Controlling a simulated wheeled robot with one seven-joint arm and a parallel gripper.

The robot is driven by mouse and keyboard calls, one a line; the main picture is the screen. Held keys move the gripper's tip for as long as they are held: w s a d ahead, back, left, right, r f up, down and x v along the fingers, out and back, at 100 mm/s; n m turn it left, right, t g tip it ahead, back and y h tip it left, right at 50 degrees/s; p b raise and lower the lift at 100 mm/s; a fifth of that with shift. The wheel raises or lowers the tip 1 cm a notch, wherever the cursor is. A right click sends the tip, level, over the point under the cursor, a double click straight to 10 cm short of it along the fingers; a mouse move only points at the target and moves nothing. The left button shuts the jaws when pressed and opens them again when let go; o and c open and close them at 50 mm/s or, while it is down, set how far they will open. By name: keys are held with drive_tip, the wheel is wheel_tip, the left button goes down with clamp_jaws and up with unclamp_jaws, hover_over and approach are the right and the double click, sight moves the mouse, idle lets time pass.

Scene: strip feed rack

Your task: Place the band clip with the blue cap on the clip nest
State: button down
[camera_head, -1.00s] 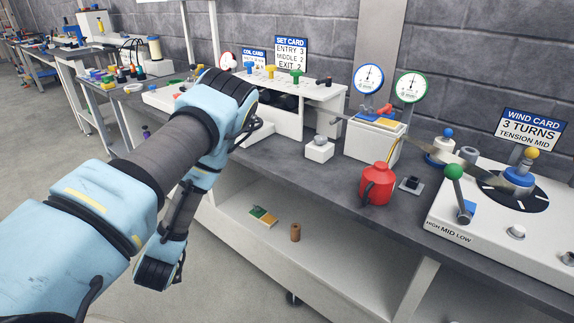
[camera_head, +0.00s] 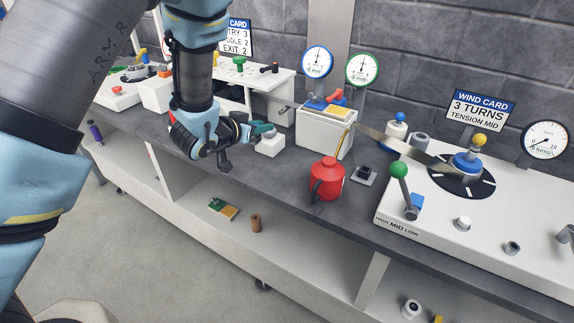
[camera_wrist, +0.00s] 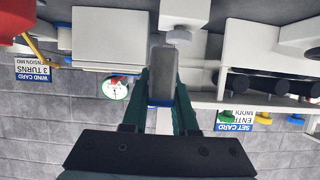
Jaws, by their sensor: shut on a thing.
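My gripper (camera_head: 262,129) has teal fingers and is low over the bench, close above a small white block. In the wrist view my gripper (camera_wrist: 163,100) is shut on a dark grey piece (camera_wrist: 163,72) with a blue band at its end, which looks like the band clip with the blue cap. In the head view I cannot make out the clip behind the fingers. The small white block (camera_head: 270,147), which may be the clip nest, also shows in the wrist view (camera_wrist: 186,14) with a grey top piece. I cannot tell whether clip and block touch.
A white box (camera_head: 322,136) with a metal strip and gauges stands right of the gripper. A red can (camera_head: 327,178) and a small dark fixture (camera_head: 364,176) are nearer the front. The white winder panel (camera_head: 450,215) fills the right. A white rack (camera_head: 262,85) stands behind.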

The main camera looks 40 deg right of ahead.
sight(266, 165)
drive_tip(key=shift+s+d+f+p, duration=0.15)
drive_tip(key=shift+f+p, duration=0.55)
drive_tip(key=shift+f, duration=1.7)
drive_tip(key=shift+s+d+f+p, duration=0.15)
drive_tip(key=shift+f+p, duration=0.5)
drive_tip(key=shift+f, duration=1.7)
drive_tip(key=shift+w+f, duration=0.1)
drive_tip(key=shift+f, duration=0.05)
drive_tip(key=c, duration=0.7)
unclamp_jaws()
drive_tip(key=shift+a+r, duration=0.1)
drive_tip(key=shift+r, duration=0.1)
drive_tip(key=b+v, duration=0.4)
drive_tip(key=v, duration=0.7)
drive_tip(key=shift+a, duration=0.45)
